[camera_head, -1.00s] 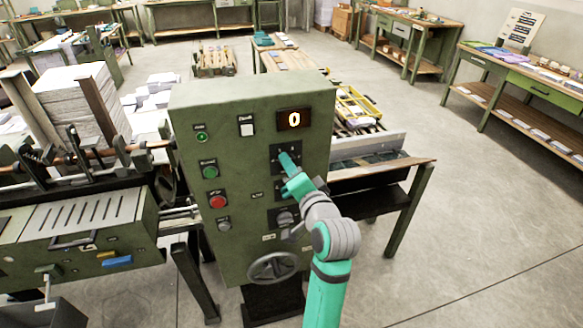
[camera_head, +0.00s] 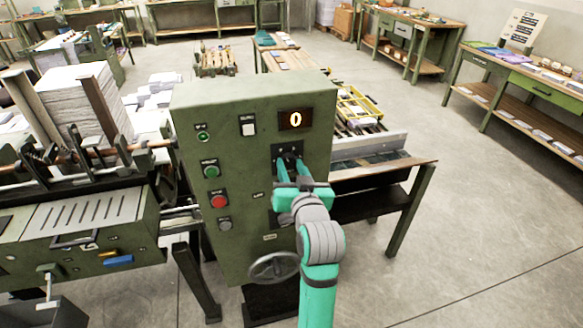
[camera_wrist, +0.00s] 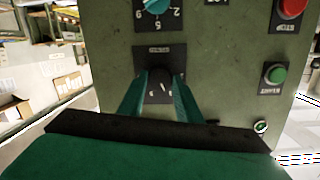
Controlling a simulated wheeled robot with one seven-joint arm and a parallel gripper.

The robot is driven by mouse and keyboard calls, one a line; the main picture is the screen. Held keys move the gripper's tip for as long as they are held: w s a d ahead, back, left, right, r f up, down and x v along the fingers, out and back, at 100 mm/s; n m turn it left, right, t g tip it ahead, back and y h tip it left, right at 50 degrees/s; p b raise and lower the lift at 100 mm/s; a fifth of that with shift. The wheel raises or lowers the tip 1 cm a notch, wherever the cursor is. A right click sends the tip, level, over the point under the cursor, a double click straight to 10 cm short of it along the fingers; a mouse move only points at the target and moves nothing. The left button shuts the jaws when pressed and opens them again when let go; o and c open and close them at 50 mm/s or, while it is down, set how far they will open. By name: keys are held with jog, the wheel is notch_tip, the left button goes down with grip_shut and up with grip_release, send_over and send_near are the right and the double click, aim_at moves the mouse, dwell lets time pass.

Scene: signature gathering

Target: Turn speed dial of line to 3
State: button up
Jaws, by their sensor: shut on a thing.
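The green control panel (camera_head: 250,150) fills the middle of the head view. A lit display on it (camera_head: 296,120) reads 0. Below it is a dark plate with a dark knob (camera_wrist: 160,82), whose label I cannot read. My gripper (camera_head: 288,163) is shut on this knob, one teal finger on each side in the wrist view (camera_wrist: 158,98). The wrist picture is upside down. At its top edge is a second dial with a teal knob and numbers around it (camera_wrist: 155,4). My gripper hides that dial in the head view. I cannot tell which is the speed dial.
Left on the panel are a green button (camera_head: 211,171), a red stop button (camera_head: 219,201) and a green lamp (camera_head: 203,136). A handwheel (camera_head: 274,267) sits low on the front. The floor to the right (camera_head: 460,230) is clear.

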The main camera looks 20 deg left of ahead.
jog(key=shift+n, duration=0.5)
jog(key=o, duration=1)
jog(key=shift+o, duration=0.2)
jog(key=shift+s+d, duration=0.1)
jog(key=v, duration=1)
jog(key=shift+s, duration=0.3)
jog(key=shift+d+f, duration=0.1)
